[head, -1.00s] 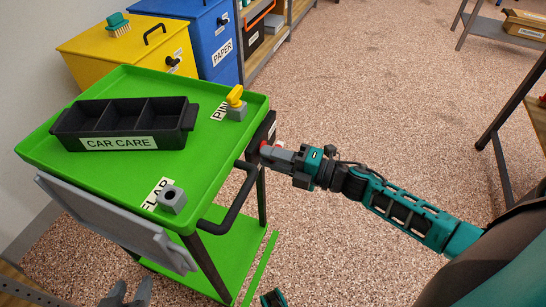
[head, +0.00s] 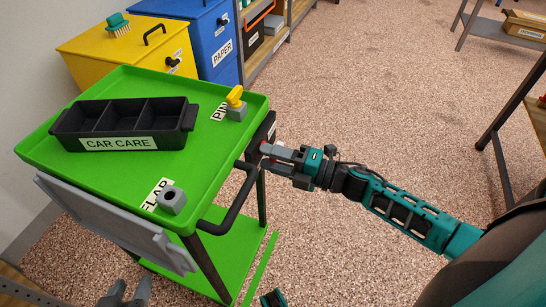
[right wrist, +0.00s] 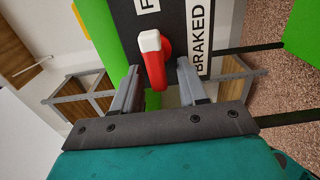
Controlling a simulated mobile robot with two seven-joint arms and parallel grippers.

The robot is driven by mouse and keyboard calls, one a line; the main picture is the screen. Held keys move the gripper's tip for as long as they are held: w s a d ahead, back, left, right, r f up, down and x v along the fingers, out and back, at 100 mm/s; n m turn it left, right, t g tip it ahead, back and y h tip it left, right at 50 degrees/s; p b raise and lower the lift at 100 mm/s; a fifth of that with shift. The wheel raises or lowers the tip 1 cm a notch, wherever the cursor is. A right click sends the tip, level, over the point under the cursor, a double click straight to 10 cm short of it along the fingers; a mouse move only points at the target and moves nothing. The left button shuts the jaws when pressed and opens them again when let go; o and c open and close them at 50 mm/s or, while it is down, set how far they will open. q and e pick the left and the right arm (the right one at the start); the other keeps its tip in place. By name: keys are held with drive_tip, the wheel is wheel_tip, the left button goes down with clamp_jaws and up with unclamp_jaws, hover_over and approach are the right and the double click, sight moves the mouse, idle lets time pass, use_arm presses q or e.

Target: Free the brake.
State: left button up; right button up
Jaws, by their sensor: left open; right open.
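The brake lever (right wrist: 155,68) is red with a white part, on a dark plate at the end of the green cart (head: 215,165). In the right wrist view the "BRAKED" label (right wrist: 197,45) is right of the lever, and a partly cut-off label (right wrist: 148,5) is at the top. I cannot tell which label the lever points to. My right gripper (right wrist: 160,80) is open, with one finger on each side of the lever, apart from it. In the head view the right gripper (head: 270,156) hides most of the lever. My left gripper (head: 124,296) is open and empty at the bottom edge.
A black push handle (head: 240,200) is close below the right gripper. Open floor (head: 370,100) lies to the right.

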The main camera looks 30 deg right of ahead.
use_arm(q)
drive_tip(key=shift+s+a+r+p, duration=0.15)
drive_tip(key=shift+r+p, duration=0.35)
drive_tip(key=shift+p, duration=0.3)
use_arm(e)
drive_tip(key=v, duration=1.3)
drive_tip(key=shift+a, duration=0.1)
drive_tip(key=s+a+f+m+g+h, duration=0.15)
drive_tip(key=a+m+h, duration=0.25)
drive_tip(key=a+m, duration=0.6)
drive_tip(key=s+a+f+m+g+h, duration=0.1)
drive_tip(key=a+f+m+h, duration=0.3)
drive_tip(key=m, duration=1)
use_arm(q)
drive_tip(key=s+a+r+y+p, duration=0.1)
drive_tip(key=a+r+p, duration=0.2)
drive_tip(key=r+p, duration=0.7)
drive_tip(key=p, duration=0.4)
drive_tip(key=shift+s+r+p, duration=0.2)
drive_tip(key=shift+r+p, duration=0.1)
drive_tip(key=shift+p, duration=0.1)
use_arm(e)
wheel_tip(320, 180, up, 11)
drive_tip(key=s+d+h, duration=0.1)
drive_tip(key=d+h, duration=0.1)
drive_tip(key=shift+s, duration=0.35)
